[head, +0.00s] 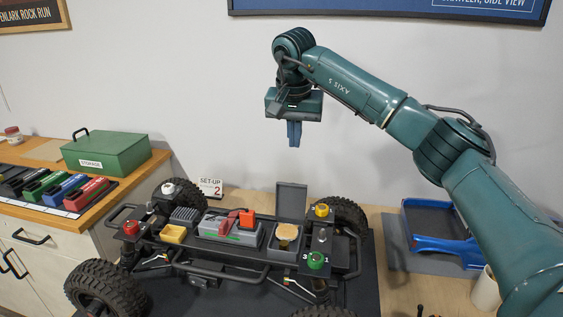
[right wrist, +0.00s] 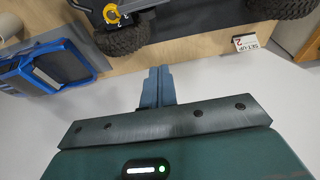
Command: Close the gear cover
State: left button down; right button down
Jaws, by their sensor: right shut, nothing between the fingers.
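The gear cover (head: 291,201) is a grey flap standing upright, open, at the back of a grey gear box (head: 272,243) on the crawler chassis. A round tan gear (head: 287,231) shows uncovered in the box. My right gripper (head: 294,144) is shut and empty, pointing down, well above the cover and apart from it. In the right wrist view its fingers (right wrist: 158,72) are together with nothing between them. The gear cover cannot be made out in that view. My left gripper is not in view.
Yellow (head: 322,210), green (head: 316,260) and red (head: 131,227) caps stand up on the chassis near its corners. An orange block (head: 247,217) sits left of the gear box. A blue body shell (head: 445,246) lies at right. Air around my right gripper is clear.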

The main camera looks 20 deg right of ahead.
aim_at(291, 200)
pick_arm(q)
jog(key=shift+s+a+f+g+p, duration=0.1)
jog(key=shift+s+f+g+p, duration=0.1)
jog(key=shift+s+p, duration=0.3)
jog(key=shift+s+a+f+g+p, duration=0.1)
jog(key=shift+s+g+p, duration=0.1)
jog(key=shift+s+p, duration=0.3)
pick_arm(e)
notch_tip(291, 200, down, 9)
jog(key=s, duration=0.1)
jog(key=shift+s+a, duration=0.3)
jog(key=shift+a, duration=0.1)
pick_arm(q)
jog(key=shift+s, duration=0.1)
